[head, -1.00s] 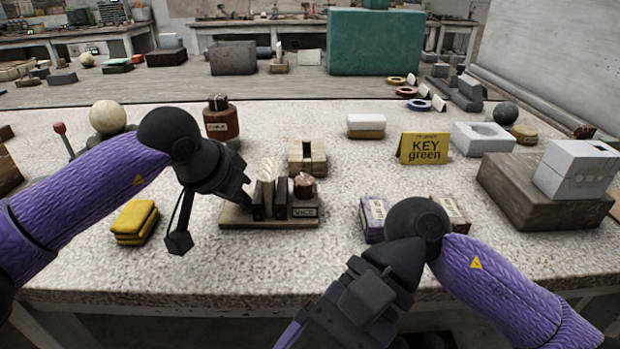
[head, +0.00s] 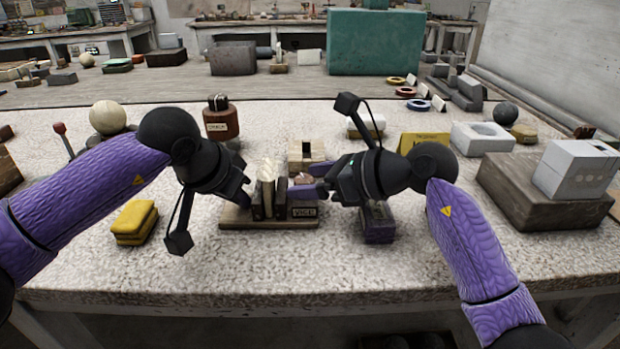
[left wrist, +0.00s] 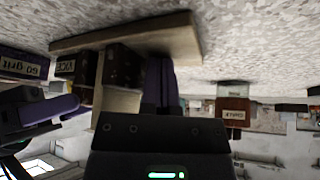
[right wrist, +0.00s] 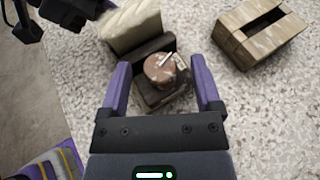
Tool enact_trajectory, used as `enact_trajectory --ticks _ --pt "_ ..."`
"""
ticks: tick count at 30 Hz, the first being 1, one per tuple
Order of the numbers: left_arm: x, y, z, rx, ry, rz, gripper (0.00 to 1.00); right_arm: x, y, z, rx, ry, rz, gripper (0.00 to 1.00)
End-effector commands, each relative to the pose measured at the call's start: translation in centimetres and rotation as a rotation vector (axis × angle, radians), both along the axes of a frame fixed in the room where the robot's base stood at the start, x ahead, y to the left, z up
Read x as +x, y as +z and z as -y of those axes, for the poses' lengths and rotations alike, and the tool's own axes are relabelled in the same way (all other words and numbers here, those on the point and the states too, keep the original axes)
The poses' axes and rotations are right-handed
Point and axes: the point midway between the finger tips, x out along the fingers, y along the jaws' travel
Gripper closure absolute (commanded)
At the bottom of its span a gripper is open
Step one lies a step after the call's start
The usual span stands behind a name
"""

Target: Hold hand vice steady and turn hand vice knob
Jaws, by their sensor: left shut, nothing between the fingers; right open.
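The hand vice sits on a wooden base (head: 240,220) with a VICE label, dark jaws (head: 258,203) and a pale block (head: 268,171) between them. Its round copper-brown knob (right wrist: 160,69) with a light bar on top shows in the right wrist view. My right gripper (right wrist: 162,82) is open, its purple fingers to either side of the knob, with gaps visible in that view. My left gripper (head: 246,195) is at the vice's left side, shut and empty; its closed fingers also show near the base in the left wrist view (left wrist: 160,85). Contact with the vice is unclear.
A slotted wooden block (head: 305,153) stands just behind the vice. A purple-labelled box (head: 378,225) lies below my right gripper. Yellow pads (head: 135,222) lie at the left, and a brown round container (head: 221,122) stands behind. The table front is clear.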

Motion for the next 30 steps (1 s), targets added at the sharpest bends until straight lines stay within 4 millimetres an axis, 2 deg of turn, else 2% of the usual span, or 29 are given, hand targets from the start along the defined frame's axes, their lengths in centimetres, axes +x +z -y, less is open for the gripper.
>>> enact_trajectory --ticks 1,9,18,21,30 --pt "-0.20 -0.70 -0.03 0.007 -0.002 -0.017 1.00 0.12 -0.26 -0.28 0.000 0.001 -0.002 0.18" --pt "-0.20 -0.70 -0.03 0.007 -0.002 -0.017 1.00 0.20 -0.34 -0.42 -0.002 0.001 0.000 0.20" --pt "-0.20 -0.70 -0.03 0.007 -0.002 -0.017 1.00 0.18 -0.33 -0.41 -0.002 0.001 0.000 0.84" --pt "-0.20 -0.70 -0.03 0.008 -0.001 -0.016 1.00 0.17 -0.33 -0.42 -0.002 0.002 -0.001 1.00" --pt "-0.18 -0.70 -0.05 0.007 0.000 -0.017 1.00 0.16 -0.39 -0.42 -0.007 -0.036 -0.002 1.00"
